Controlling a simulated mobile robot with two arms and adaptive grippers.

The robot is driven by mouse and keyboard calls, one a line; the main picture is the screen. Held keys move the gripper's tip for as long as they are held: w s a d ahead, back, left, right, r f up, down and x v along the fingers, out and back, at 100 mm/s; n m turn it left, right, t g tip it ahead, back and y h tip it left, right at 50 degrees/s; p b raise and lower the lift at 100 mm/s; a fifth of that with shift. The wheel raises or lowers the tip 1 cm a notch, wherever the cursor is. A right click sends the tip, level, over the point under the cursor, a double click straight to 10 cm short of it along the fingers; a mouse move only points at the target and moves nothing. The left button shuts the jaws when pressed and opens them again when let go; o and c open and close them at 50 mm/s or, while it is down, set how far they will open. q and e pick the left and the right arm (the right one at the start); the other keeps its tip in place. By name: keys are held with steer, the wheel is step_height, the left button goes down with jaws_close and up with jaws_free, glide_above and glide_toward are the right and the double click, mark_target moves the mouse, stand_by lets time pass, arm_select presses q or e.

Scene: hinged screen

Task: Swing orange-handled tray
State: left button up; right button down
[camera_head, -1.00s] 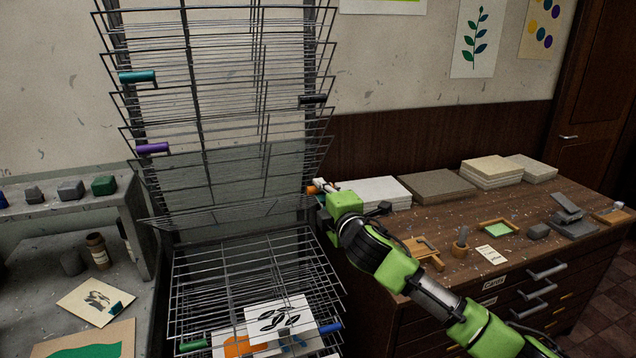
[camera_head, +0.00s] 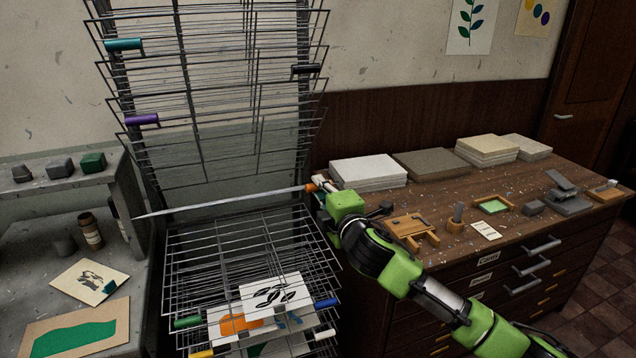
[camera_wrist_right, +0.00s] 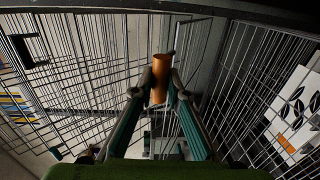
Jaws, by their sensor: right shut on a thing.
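The rack's orange-handled tray (camera_head: 220,203) shows almost edge-on in the head view, a thin line across the rack between the raised trays above and the lowered ones below. Its orange handle (camera_head: 311,187) is at its right front corner. My right gripper (camera_head: 318,186) is shut on this handle. In the right wrist view the orange handle (camera_wrist_right: 160,80) stands between the two fingers (camera_wrist_right: 160,96), with wire trays on both sides. My left gripper is not in view.
Raised trays carry teal (camera_head: 124,44), purple (camera_head: 142,120) and black handles (camera_head: 305,70). Lowered trays hold prints (camera_head: 270,294). A wooden drawer cabinet (camera_head: 480,220) with paper stacks stands right; a grey bench (camera_head: 40,270) stands left.

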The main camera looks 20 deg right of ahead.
step_height(320, 180, down, 6)
steer(key=s+b, duration=0.2)
steer(key=b, duration=0.1)
steer(key=shift+s+d, duration=0.15)
steer(key=shift+s, duration=0.25)
steer(key=c, duration=1.9)
jaws_free()
steer(key=shift+r, duration=0.15)
steer(key=shift+s, duration=0.1)
